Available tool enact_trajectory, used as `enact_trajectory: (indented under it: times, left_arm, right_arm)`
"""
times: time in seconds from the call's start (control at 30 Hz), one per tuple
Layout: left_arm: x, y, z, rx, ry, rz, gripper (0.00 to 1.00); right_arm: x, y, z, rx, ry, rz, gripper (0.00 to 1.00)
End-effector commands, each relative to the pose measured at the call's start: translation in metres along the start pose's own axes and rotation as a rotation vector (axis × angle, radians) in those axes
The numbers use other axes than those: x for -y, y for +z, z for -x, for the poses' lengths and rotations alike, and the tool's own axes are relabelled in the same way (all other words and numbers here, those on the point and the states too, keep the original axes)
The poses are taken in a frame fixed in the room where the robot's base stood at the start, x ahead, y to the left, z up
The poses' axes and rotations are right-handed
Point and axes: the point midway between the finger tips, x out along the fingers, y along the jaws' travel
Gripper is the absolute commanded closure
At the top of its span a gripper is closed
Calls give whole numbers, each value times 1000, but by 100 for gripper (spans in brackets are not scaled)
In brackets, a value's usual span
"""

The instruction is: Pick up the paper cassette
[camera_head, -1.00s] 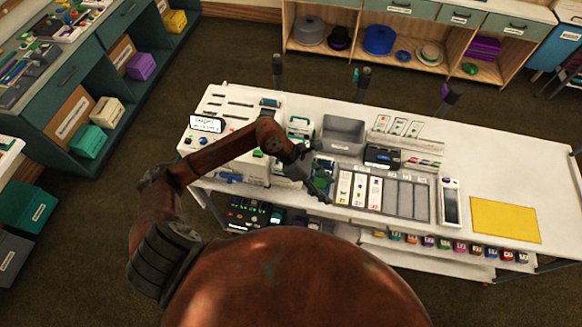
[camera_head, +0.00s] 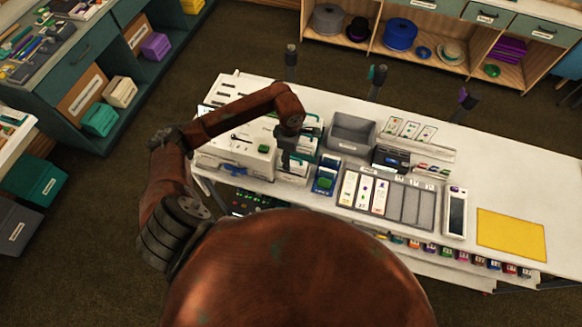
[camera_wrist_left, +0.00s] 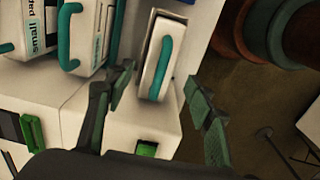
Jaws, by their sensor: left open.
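A white paper cassette with a teal handle (camera_wrist_left: 160,66) stands in the left wrist view, between the fingers of my left gripper (camera_wrist_left: 160,80). The fingers are spread and I see no contact with the cassette. Two more white cases with teal handles stand to its left; one (camera_wrist_left: 90,40) has a label that starts "small pa". In the head view my left gripper (camera_head: 290,158) hangs over the left part of the white table (camera_head: 505,170), by the white equipment there. It hides part of what is below it. My right gripper is out of view.
A grey bin (camera_head: 351,134), a blue-green tray (camera_head: 325,177) and a grey slotted panel with white cards (camera_head: 365,192) lie right of the gripper. A yellow mat (camera_head: 510,234) lies at the right. Posts rise along the far edge.

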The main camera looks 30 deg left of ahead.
Motion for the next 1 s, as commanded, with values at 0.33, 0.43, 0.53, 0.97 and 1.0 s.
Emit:
enact_trajectory:
  times: [0.33, 0.43, 0.53, 0.97, 1.0]
  left_arm:
    - [2, 4, -43, 3, -3, -1, 51]
    - [2, 3, -47, 1, 0, -1, 51]
    - [2, 2, -47, 1, 1, 0, 51]
    - [2, 2, -47, 2, 0, 1, 76]
    - [2, 2, -47, 2, 0, 1, 78]
  right_arm:
    - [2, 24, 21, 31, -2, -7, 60]
    - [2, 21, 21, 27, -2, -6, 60]
    - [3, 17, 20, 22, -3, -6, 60]
    - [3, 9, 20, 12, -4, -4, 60]
    - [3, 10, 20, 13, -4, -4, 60]
